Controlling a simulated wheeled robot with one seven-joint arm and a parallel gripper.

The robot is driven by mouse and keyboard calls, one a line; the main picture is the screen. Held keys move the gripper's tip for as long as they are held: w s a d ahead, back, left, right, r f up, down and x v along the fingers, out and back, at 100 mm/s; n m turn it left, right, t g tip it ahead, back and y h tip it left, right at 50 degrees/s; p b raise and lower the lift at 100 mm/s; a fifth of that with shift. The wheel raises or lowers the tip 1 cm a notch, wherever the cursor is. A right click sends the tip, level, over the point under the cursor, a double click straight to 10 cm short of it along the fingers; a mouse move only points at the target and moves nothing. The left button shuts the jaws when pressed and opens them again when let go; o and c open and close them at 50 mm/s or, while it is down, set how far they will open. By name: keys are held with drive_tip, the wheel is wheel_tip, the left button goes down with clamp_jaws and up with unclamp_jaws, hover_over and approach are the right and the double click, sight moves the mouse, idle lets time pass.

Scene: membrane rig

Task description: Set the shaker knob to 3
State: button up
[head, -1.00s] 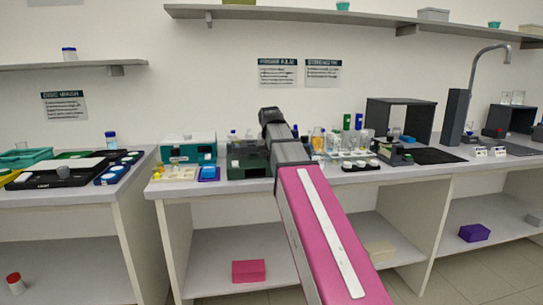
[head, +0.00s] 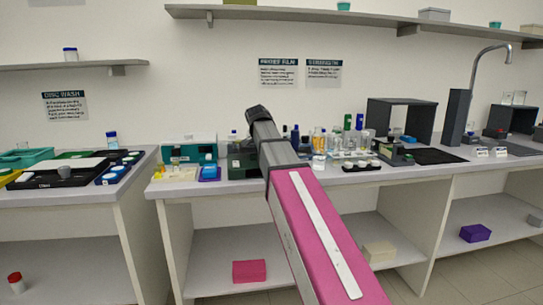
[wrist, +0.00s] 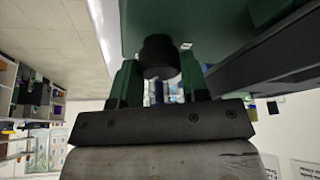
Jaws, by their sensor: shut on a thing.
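The shaker knob (wrist: 160,54) is a black round knob on the front of a dark green box, the shaker (wrist: 210,22), in the wrist view. My gripper (wrist: 160,75) has its two fingers on either side of the knob and is shut on it. The number the knob points to cannot be read. In the head view the dark green shaker (head: 238,163) stands on the middle bench, partly covered by my arm. The knob and my gripper's fingers are hidden there.
A dark open-fronted box (head: 400,118) is further right.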

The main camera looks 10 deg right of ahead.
drive_tip(key=shift+m+g, duration=0.3)
drive_tip(key=shift+m, duration=0.5)
drive_tip(key=o, duration=0.9)
drive_tip(key=shift+o, duration=0.2)
drive_tip(key=v, duration=1)
drive_tip(key=shift+a+r, duration=0.35)
